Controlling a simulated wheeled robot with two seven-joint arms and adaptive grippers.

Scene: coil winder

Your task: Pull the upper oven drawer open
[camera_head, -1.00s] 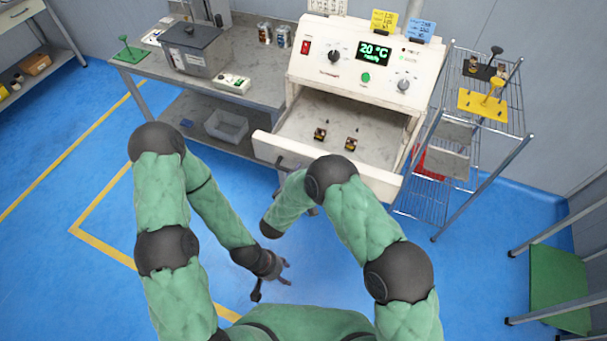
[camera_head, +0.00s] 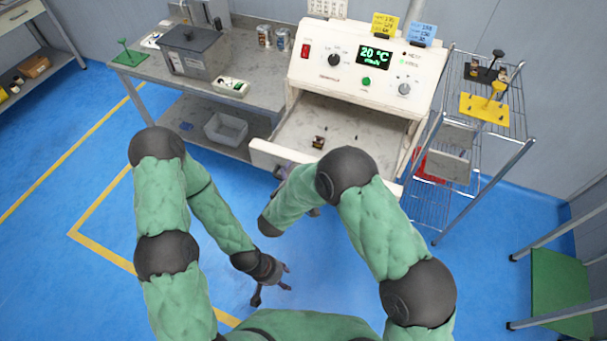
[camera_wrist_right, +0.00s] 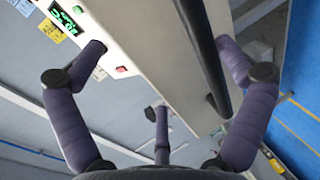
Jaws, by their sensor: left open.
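The white oven (camera_head: 345,78) stands at the back with a green display reading 20 °C. Its drawer (camera_head: 290,137) is pulled out, and I see its grey bottom with a small dark and copper part (camera_head: 318,142) on it. My right elbow hides part of the drawer. In the right wrist view the black bar handle (camera_wrist_right: 198,45) runs along the white drawer front, between the spread purple fingers of my right gripper (camera_wrist_right: 165,50); the right finger is close beside the bar. My left gripper (camera_head: 277,284) hangs open and empty above the blue floor.
A grey bench (camera_head: 262,95) with a dark-lidded box (camera_head: 192,50) and cans stands left of the oven. A wire rack (camera_head: 480,135) with a yellow fixture (camera_head: 486,106) stands close on the right. A green-seated stool (camera_head: 560,290) is at the lower right. Blue floor is clear in front.

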